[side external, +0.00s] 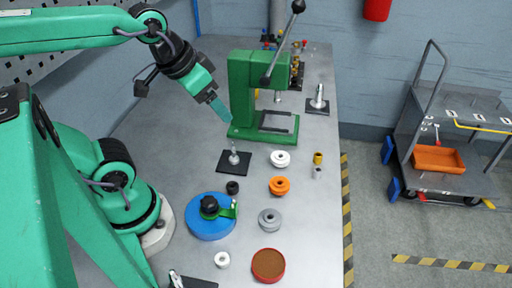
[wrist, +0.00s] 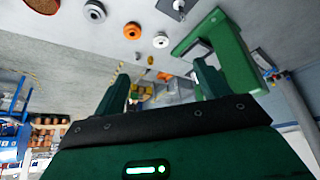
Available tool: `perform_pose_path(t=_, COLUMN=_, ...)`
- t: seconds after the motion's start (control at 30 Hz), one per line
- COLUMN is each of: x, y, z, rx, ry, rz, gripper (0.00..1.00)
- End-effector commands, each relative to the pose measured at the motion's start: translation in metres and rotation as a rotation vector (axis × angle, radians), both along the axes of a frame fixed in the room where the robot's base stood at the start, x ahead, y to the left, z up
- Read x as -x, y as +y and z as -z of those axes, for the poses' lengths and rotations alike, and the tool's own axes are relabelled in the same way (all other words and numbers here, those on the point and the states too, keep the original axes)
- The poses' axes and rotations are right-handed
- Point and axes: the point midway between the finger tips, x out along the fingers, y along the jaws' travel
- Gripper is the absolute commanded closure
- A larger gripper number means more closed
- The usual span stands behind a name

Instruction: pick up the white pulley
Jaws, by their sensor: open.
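The white pulley (side external: 280,158) sits on the grey table, at the far end of a row with an orange pulley (side external: 280,185) and a grey pulley (side external: 269,220). The white pulley (wrist: 161,40) also shows in the wrist view, beyond my fingers and apart from them. My gripper (side external: 221,108) is raised above the table, left of the green press and up-left of the white pulley in the side view. In the wrist view my gripper (wrist: 162,82) has its two fingers wide apart with nothing between them.
The green press (side external: 245,90) stands behind the pulleys. A black plate with a peg (side external: 235,160) lies left of the white pulley. Small yellow and grey cylinders (side external: 318,165) stand to its right. A blue disc (side external: 210,222) and red dish (side external: 268,265) are nearer the front.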

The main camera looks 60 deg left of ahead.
Motion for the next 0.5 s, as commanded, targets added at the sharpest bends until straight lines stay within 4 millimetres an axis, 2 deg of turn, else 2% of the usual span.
perform_pose_path(t=0.27, x=-0.025, y=-0.001, z=0.005, rx=0.002, ry=0.065, rz=0.001, gripper=0.25)
perform_pose_path(t=0.5, x=-0.06, y=-0.002, z=0.018, rx=0.003, ry=0.145, rz=0.001, gripper=0.25)
